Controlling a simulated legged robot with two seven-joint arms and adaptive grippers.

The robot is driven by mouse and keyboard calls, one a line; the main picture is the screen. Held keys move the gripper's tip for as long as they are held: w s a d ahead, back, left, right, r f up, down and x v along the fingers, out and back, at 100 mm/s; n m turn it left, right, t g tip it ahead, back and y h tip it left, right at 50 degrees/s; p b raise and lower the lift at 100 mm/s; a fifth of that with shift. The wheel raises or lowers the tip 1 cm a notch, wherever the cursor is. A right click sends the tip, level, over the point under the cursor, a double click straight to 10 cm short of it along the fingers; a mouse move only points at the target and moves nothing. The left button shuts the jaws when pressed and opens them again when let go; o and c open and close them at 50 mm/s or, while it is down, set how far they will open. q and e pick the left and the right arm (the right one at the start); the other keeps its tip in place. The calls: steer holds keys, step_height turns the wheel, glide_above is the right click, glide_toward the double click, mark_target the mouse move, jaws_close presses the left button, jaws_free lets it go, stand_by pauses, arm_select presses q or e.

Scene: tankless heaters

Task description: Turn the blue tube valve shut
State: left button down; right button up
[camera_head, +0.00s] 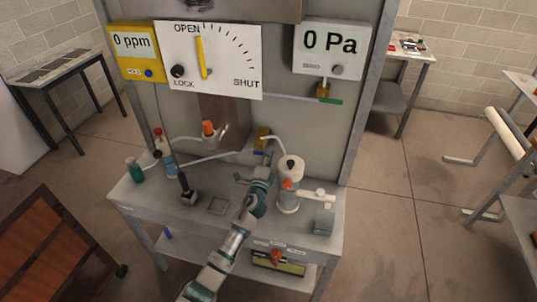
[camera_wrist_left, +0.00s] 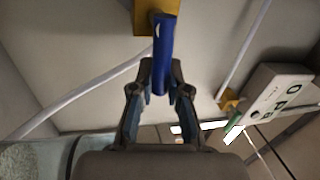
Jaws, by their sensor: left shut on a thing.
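The blue tube valve has a brass-yellow body (camera_head: 262,138) on the tube in the middle of the heater panel. In the left wrist view its blue handle (camera_wrist_left: 163,42) hangs from the yellow body (camera_wrist_left: 147,15) and reaches down between my fingers. My left gripper (camera_wrist_left: 161,78) is shut on the lower end of this handle. In the head view the left gripper (camera_head: 259,168) reaches up from the bench toward the valve and hides part of it. My right gripper is in neither view.
A white canister (camera_head: 288,195) with an orange part stands close right of my left gripper. A black-handled device (camera_head: 187,190) and bottles stand left on the bench. A green-handled valve (camera_head: 329,100) sits at upper right, below the "0 Pa" display (camera_head: 331,47).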

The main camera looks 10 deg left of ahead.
arm_select(q)
steer(key=shift+d+f, duration=0.2)
steer(key=shift+f, duration=0.2)
steer(key=c, duration=1.1)
jaws_free()
steer(key=shift+c, duration=0.2)
steer(key=shift+r, duration=0.2)
steer(key=shift+s, duration=0.1)
steer(key=s+f, duration=0.2)
steer(key=s, duration=0.9)
steer(key=shift+s+f, duration=0.25)
steer(key=shift+s, duration=0.05)
steer(key=shift+a, duration=0.1)
